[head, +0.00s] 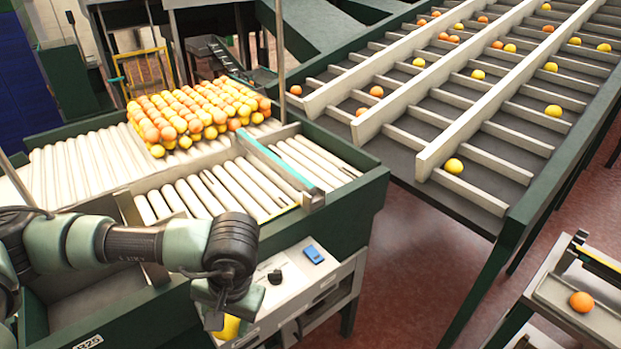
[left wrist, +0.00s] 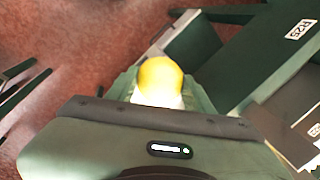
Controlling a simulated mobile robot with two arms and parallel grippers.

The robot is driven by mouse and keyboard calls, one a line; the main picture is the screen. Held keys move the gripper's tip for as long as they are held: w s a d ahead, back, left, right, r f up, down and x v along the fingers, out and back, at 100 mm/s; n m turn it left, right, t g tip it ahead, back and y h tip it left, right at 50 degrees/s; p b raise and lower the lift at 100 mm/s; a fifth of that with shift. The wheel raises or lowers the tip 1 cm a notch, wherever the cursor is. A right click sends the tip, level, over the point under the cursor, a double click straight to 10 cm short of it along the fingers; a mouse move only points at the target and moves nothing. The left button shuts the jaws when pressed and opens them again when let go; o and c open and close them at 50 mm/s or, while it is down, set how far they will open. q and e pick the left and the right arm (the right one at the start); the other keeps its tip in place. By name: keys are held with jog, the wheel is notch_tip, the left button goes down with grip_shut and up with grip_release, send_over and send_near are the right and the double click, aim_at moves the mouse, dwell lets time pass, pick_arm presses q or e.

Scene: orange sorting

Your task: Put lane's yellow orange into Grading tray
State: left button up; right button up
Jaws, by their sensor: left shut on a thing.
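My left gripper (head: 222,318) is shut on a yellow orange (head: 229,328), low in front of the roller bench. The gripper and arm partly hide the fruit in the head view. In the left wrist view the yellow orange (left wrist: 160,76) sits between the fingers, over the red floor. A shallow grey tray (head: 560,296) at the lower right holds an orange-coloured fruit (head: 582,301). I see no readable name on this tray. My right gripper is not in view.
A sloped lane table (head: 440,205) at the upper right carries scattered yellow and orange fruit between pale dividers. The roller bench (head: 372,190) holds a large fruit pile (head: 190,115) at its back. Red floor (head: 425,262) lies open between bench and grey tray.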

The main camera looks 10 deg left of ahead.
pick_arm(q)
jog(key=s+d+f, duration=0.4)
jog(key=f, duration=0.5)
jog(key=shift+s, duration=0.35)
